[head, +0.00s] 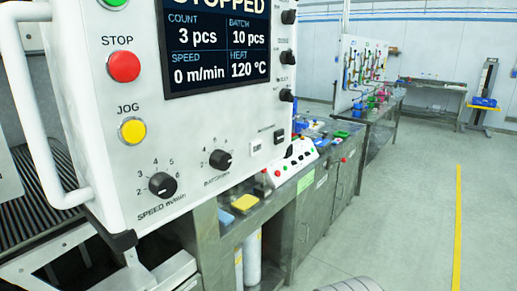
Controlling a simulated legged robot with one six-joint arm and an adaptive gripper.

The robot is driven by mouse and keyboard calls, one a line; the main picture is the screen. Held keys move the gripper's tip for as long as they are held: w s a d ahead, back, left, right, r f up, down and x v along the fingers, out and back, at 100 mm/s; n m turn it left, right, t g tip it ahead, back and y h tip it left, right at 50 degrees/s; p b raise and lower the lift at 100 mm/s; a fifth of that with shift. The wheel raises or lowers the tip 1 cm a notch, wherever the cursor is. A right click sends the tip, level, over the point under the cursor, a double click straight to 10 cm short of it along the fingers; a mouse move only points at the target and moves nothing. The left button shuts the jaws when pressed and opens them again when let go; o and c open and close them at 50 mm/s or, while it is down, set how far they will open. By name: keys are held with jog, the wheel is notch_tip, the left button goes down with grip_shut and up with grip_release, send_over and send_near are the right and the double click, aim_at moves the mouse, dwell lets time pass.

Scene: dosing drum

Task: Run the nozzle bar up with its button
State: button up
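No nozzle bar can be made out, and no button labelled for it can be read. The white control panel (215,120) fills the upper left, close to the camera. It carries a red STOP button (124,66), a yellow JOG button (132,131), a green button (114,2) cut by the top edge, and a screen (214,45) reading STOPPED. Below are a speed knob (162,185) and a second dial (220,159). A small white box with coloured buttons (291,165) stands behind the panel on the bench; its labels are unreadable. My gripper is not in view.
A white tubular handle (32,120) runs along the panel's left side. A grey ribbed conveyor (25,200) lies beyond it. Metal cabinets (315,215) stand right of the panel. The floor is open at right, with a yellow line (458,225).

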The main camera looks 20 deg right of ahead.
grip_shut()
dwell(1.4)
